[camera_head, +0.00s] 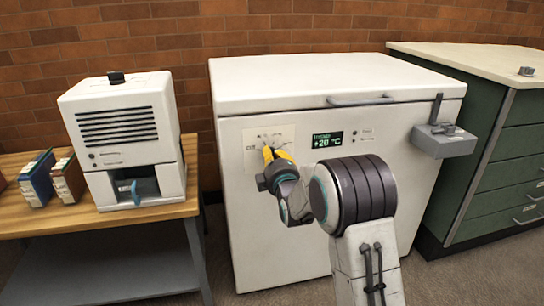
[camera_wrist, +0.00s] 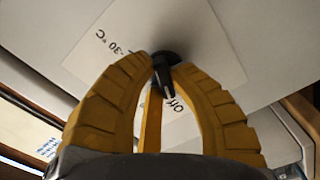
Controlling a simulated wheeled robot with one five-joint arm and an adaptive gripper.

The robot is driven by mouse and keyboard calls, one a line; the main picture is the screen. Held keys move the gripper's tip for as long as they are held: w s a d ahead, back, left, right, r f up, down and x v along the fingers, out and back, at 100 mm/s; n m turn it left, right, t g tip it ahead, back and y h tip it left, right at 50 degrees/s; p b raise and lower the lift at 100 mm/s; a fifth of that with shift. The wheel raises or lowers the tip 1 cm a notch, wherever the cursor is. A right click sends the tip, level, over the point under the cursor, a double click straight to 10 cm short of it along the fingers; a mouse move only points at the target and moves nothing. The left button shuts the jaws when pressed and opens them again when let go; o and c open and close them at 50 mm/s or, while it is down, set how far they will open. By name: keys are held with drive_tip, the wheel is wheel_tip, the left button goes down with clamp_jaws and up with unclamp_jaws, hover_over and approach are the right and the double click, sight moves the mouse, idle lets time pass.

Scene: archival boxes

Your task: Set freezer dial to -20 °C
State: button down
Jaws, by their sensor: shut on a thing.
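The white chest freezer (camera_head: 300,85) stands in the middle of the head view. Its small display (camera_head: 327,139) reads "+20 °C". The black dial (camera_wrist: 164,62) shows in the wrist view, on a white label plate (camera_wrist: 215,40) with "-30 °C" at the upper left and "OFF" below the dial. The same plate (camera_head: 285,132) is on the freezer's front at the left. My gripper (camera_wrist: 163,78) has yellow fingers closed on the dial's dark knob. In the head view my gripper (camera_head: 272,153) is against the plate and hides most of the dial.
A white machine (camera_head: 112,120) and several box files (camera_head: 50,180) stand on a wooden table at left. A grey box with a lever (camera_head: 445,140) juts from the freezer's right front. Green drawers (camera_head: 515,150) stand at right. The freezer lid (camera_head: 300,80) is shut.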

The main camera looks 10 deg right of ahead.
drive_tip(key=m, duration=0.4)
drive_tip(key=shift+f+m, duration=0.15)
drive_tip(key=shift+m, duration=2.05)
drive_tip(key=c, duration=1.1)
unclamp_jaws()
drive_tip(key=shift+s, duration=6)
